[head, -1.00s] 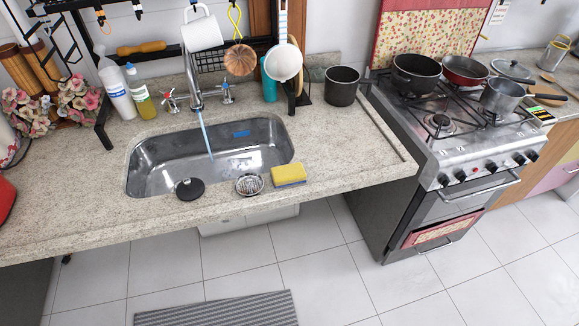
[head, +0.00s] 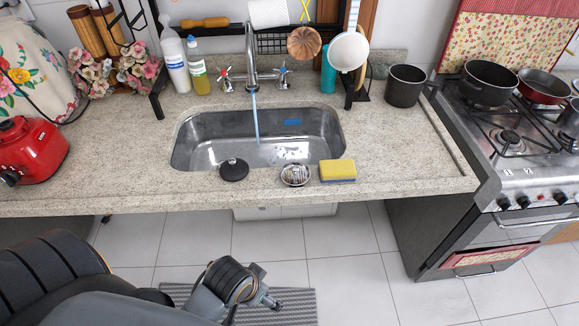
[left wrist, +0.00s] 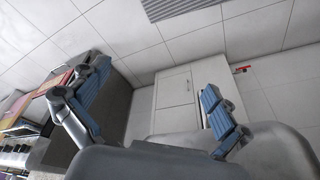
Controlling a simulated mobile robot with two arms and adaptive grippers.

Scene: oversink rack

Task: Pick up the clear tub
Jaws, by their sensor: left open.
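I cannot pick out the clear tub for certain in either current view. My left arm reaches in from the lower left of the head view, low in front of the counter. In the left wrist view my left gripper (left wrist: 153,108) is open, its two blue-padded fingers wide apart with nothing between them. Floor tiles and a white cabinet front lie beyond it. My right gripper is not in view.
The counter holds a steel sink (head: 258,140) with running water, a yellow sponge (head: 338,169), a black disc (head: 234,169), a red blender base (head: 32,150) and a dark pot (head: 405,86). A stove (head: 520,150) stands right.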

